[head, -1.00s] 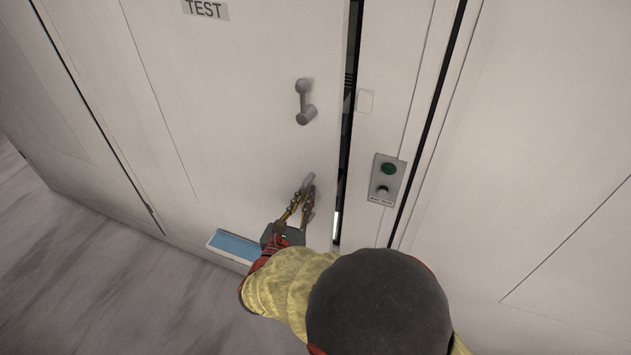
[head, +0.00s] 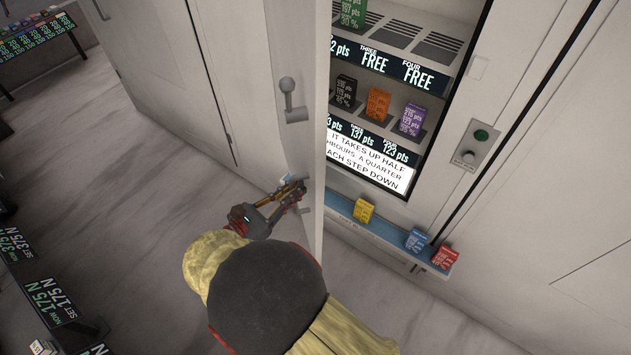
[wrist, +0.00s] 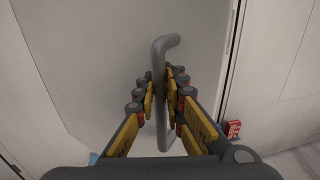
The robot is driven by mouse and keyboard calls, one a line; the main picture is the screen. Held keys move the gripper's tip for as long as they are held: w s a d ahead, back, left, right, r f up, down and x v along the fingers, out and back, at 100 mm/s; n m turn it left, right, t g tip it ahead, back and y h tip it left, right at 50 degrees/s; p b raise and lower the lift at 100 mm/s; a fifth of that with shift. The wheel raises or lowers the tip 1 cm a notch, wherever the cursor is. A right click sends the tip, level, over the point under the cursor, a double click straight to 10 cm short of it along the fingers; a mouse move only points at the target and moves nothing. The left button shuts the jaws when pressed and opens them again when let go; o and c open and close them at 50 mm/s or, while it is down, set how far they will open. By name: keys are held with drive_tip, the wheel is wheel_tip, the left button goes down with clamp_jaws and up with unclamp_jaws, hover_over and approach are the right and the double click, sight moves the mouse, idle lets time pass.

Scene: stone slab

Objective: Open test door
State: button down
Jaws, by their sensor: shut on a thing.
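The test door (head: 248,85) stands swung out from the cabinet, its free edge toward me. A grey lever (head: 289,97) sits on its outer face. Lower down, my gripper (head: 299,188) is at the door's free-edge side. In the wrist view, my gripper (wrist: 167,78) is shut around a grey bent bar handle (wrist: 162,50), with a finger on each side. In the head view the gripper mostly hides this handle.
The open cabinet shows lit shelves with small boxes and price labels (head: 375,60). A blue ledge (head: 388,228) below holds yellow, blue and red boxes. A button panel (head: 473,145) is on the right. Racks with signs stand at left; grey floor (head: 130,190) lies between.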

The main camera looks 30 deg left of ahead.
drive_tip(key=shift+s+a+f, duration=0.1)
drive_tip(key=shift+s+a, duration=0.6)
drive_tip(key=c, duration=1.9)
unclamp_jaws()
drive_tip(key=shift+r, duration=0.2)
